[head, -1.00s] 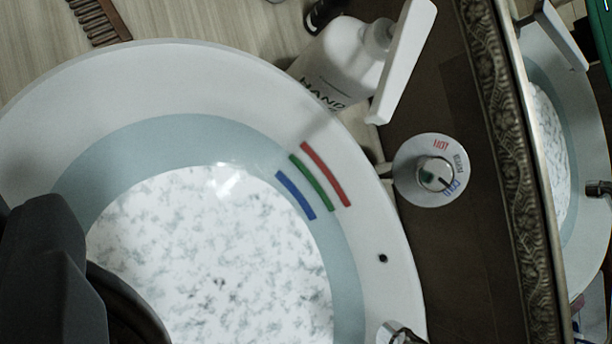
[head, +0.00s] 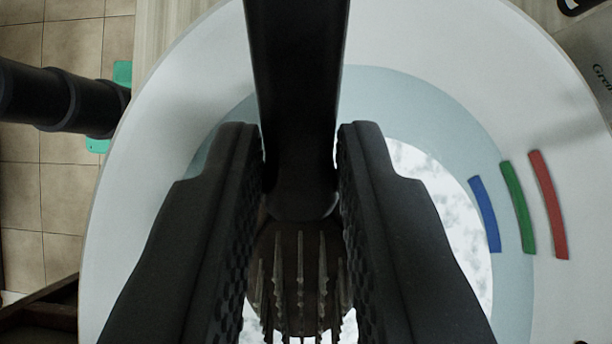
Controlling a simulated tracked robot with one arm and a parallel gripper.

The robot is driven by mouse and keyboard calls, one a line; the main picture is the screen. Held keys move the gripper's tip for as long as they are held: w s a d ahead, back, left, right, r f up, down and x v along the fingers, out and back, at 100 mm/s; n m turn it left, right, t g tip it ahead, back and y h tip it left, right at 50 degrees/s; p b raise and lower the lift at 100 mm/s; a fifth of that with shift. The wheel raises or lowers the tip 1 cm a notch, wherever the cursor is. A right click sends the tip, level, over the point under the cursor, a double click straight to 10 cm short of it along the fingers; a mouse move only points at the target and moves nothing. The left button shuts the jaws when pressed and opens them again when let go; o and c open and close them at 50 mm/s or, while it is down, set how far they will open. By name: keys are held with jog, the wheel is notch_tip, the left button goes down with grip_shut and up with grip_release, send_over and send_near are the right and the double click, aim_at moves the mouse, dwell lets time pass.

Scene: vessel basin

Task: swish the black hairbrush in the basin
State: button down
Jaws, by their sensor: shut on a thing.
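The black hairbrush (head: 297,85) is between the two dark fingers of my gripper (head: 301,135), which is shut on it. Its handle runs up to the top edge of the head view. Its rounded head with pale-looking bristles (head: 300,270) shows low between the fingers. The white basin (head: 165,140) lies below, with a pale blue inner band and a white, grey-flecked middle. The brush head is over the basin's inside. I cannot tell whether the bristles touch what is in the basin. The fingers hide much of the middle.
Blue (head: 484,213), green (head: 518,207) and red (head: 548,204) bars mark the basin's right side. A grey lettered item (head: 590,62) is cut off at the upper right. Tiled floor (head: 40,200) shows at the left, with a dark wooden edge (head: 45,315) below.

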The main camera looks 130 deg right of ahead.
aim_at(312, 202)
notch_tip(312, 202, down, 10)
jog(key=b, duration=0.8)
jog(key=shift+r, duration=0.2)
jog(key=shift+d+b, duration=0.6)
jog(key=shift+b, duration=0.5)
jog(key=shift+a+b, duration=0.6)
jog(key=shift+b, duration=0.05)
jog(key=shift+d+b, duration=0.6)
jog(key=shift+b, duration=0.25)
jog(key=shift+a, duration=0.15)
jog(key=shift+a+b, duration=0.45)
jog(key=shift+b, duration=0.1)
jog(key=shift+d+b, duration=0.3)
jog(key=shift+b, duration=0.05)
jog(key=shift+d+b, duration=0.3)
